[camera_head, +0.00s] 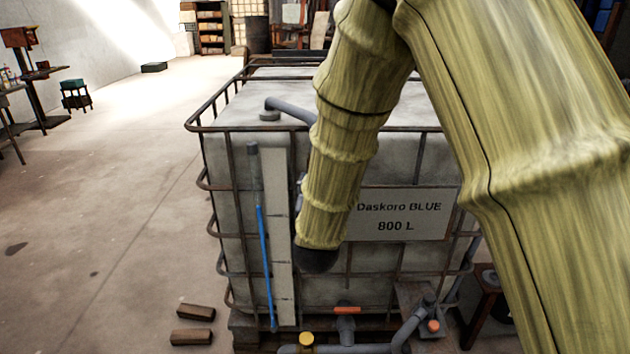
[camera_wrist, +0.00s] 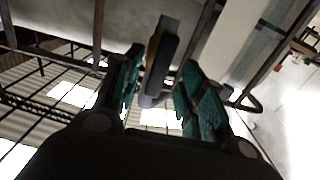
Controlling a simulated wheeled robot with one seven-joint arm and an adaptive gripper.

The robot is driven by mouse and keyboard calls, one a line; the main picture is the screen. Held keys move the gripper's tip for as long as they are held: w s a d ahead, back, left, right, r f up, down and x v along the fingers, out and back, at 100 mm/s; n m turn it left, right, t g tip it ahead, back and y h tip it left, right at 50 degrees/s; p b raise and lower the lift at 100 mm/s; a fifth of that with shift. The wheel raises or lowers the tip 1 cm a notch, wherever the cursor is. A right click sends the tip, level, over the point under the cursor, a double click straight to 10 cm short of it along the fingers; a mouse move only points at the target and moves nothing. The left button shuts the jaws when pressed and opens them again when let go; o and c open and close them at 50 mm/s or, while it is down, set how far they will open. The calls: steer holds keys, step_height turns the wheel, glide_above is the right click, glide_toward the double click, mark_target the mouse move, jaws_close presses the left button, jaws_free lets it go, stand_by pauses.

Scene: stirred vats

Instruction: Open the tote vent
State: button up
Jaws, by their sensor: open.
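The tote (camera_head: 230,180) is a pale tank in a rusty cage, with a sign reading "Daskoro BLUE 800 L". A grey pipe (camera_head: 290,108) on its top runs behind my arm. In the wrist view, a dark handle-like piece with a yellowish edge (camera_wrist: 158,62) stands in front of the tote wall (camera_wrist: 215,50); it looks like the vent handle. My gripper (camera_wrist: 163,66) is open, with one teal-padded finger on each side of this piece. I cannot tell whether either finger touches it. In the head view my arm hides the gripper and this piece.
Cage bars (camera_wrist: 98,30) run close around the fingers. A blue level tube (camera_head: 265,265) is on the tote's front. An orange-handled valve (camera_head: 347,310) and a yellow valve knob (camera_head: 306,340) sit low down. Two wooden blocks (camera_head: 192,337) lie on the floor. The floor at left is mostly clear.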

steer(key=shift+s, duration=1.75)
steer(key=shift+f, duration=0.1)
steer(key=s+d+f+g, duration=0.3)
steer(key=s+d+f, duration=0.1)
steer(key=f, duration=0.6)
steer(key=s+d+f+g, duration=0.3)
steer(key=s+d+f, duration=0.1)
steer(key=f, duration=0.6)
steer(key=s+d+f+g, duration=0.2)
steer(key=s+d+f, duration=0.2)
steer(key=f, duration=0.6)
steer(key=s+d+f+g, duration=0.3)
steer(key=s+f, duration=0.3)
steer(key=s, duration=0.4)
steer(key=s+d+f+g, duration=0.3)
steer(key=s+f, duration=0.3)
steer(key=s, duration=0.5)
steer(key=s+d+f+g, duration=0.4)
steer(key=s+f, duration=0.2)
steer(key=s, duration=0.5)
steer(key=shift+d+f+m, duration=0.25)
steer(key=shift+d+m, duration=0.05)
steer(key=shift+d, duration=0.05)
steer(key=shift+c, duration=0.5)
